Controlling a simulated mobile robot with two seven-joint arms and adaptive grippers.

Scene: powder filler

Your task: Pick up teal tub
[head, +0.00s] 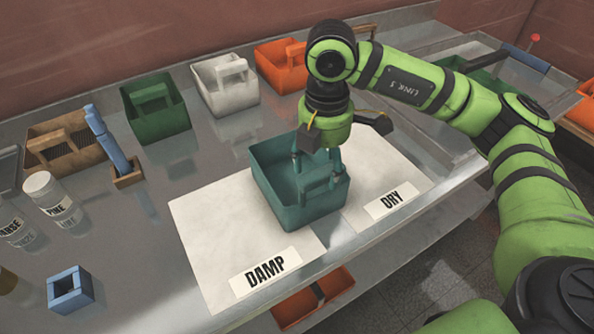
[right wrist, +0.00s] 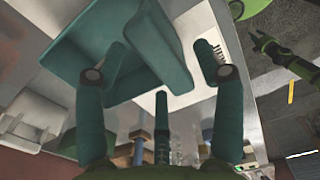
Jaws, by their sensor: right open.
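The teal tub (head: 308,213) has a raised carrying handle and stands across the damp side and the dry side of a white labelled mat. In the right wrist view the tub (right wrist: 88,30) fills the upper left. My right gripper (head: 314,170) points down over the tub, its fingers at the handle. In the right wrist view my right gripper (right wrist: 163,58) is open, with the tub's handle (right wrist: 150,42) between its teal fingers. Whether the fingers touch the handle cannot be told. My left gripper is not seen in the head view.
Green (head: 157,108), white (head: 224,85) and orange (head: 281,66) tubs stand along the back. A brown caddy (head: 65,143), a brush (head: 108,140), white jars (head: 52,198) and a blue square block (head: 71,288) are left. Bare bench lies left of the mat (head: 215,230).

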